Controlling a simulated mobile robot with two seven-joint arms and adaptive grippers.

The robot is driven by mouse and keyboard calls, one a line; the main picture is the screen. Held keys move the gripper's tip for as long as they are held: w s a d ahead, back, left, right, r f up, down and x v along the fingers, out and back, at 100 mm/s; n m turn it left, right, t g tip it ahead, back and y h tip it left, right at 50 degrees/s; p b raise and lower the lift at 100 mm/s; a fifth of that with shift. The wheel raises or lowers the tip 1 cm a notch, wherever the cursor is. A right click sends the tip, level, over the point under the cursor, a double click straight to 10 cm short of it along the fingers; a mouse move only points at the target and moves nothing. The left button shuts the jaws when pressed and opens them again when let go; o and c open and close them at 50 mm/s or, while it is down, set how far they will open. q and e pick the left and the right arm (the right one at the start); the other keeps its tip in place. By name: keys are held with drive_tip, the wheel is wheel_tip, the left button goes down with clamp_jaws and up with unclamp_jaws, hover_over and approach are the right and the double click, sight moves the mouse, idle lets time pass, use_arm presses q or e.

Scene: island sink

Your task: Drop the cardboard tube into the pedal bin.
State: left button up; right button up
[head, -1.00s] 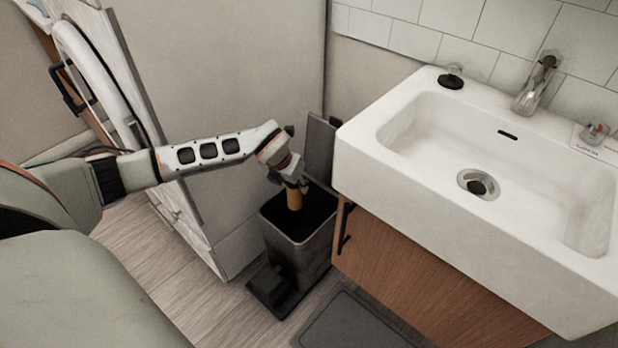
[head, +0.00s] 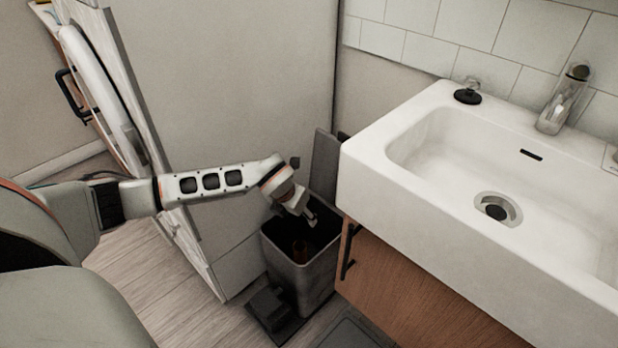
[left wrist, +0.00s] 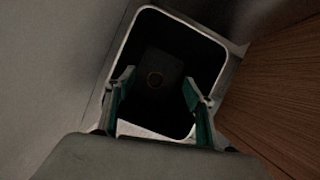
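The cardboard tube (head: 300,250) is inside the dark pedal bin (head: 306,285), below the rim, apart from my gripper. The bin's lid (head: 325,165) stands up at the back. My left gripper (head: 312,218) is over the bin opening. In the left wrist view its two green-padded fingers (left wrist: 158,88) are wide apart with nothing between them. My right gripper is not in view.
The white sink (head: 420,195) and its wooden cabinet (head: 410,285) stand close to the bin's right. A grey panel (head: 235,100) rises behind and left of it. A dark mat (head: 350,333) lies on the floor in front. Bare wood floor (head: 160,270) lies to the left.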

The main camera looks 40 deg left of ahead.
use_arm(q)
drive_tip(key=v, duration=1.2)
drive_tip(key=shift+w+r, duration=0.1)
